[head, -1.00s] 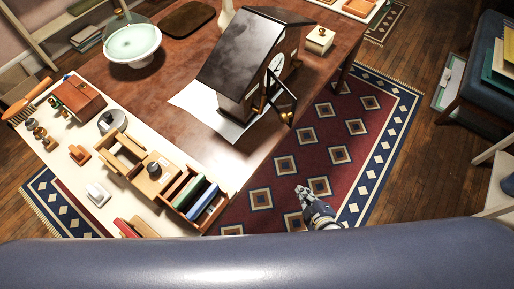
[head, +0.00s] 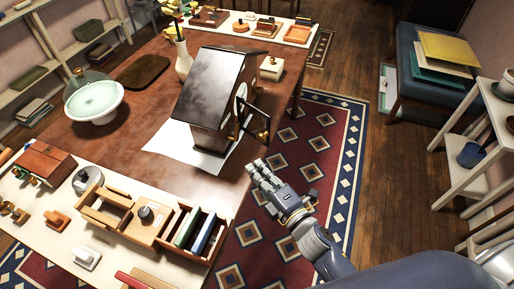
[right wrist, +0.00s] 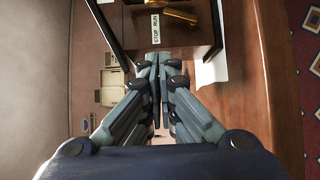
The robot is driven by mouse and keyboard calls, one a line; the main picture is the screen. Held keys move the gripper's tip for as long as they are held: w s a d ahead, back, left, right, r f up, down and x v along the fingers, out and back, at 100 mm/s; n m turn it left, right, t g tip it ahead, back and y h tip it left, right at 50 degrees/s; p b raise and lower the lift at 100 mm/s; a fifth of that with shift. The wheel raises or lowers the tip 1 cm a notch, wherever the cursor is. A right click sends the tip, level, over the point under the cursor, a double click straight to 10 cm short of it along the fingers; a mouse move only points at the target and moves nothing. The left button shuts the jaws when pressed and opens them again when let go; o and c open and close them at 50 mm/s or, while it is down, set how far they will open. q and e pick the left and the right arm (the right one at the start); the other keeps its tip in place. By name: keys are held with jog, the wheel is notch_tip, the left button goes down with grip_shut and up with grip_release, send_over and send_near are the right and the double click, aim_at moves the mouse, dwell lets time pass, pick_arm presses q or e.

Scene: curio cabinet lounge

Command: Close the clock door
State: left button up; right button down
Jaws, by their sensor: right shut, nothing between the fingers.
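The clock (head: 207,92) is a house-shaped case with a dark roof, standing on a white sheet on the brown table. Its dark-framed door (head: 252,124) stands open, swung out from the face side. My right gripper (head: 257,168) is shut and empty, in front of the table edge and below the door, apart from it in the head view. In the right wrist view the shut fingers (right wrist: 157,70) point toward the clock's case, where a "STOP RUN" label (right wrist: 156,28) and a brass cylinder (right wrist: 180,17) show. A dark bar at upper left looks like the door frame. My left gripper is not in view.
A cream board with wooden trays and boxes (head: 150,217) lies along the near table edge. A glass-domed dish (head: 94,101) and a white vase (head: 184,62) stand beyond. A small white box (head: 271,68) sits behind the clock. The patterned rug (head: 318,143) is clear floor.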

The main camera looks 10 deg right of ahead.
jog(key=w+d+p, duration=0.1)
jog(key=w+p, duration=0.1)
jog(key=w, duration=0.4)
jog(key=shift+w+d, duration=0.3)
jog(key=shift+w, duration=0.1)
jog(key=shift+d, duration=0.15)
jog(key=shift+w+d+n+y, duration=0.1)
jog(key=shift+d+n+y, duration=0.2)
jog(key=shift+y, duration=0.1)
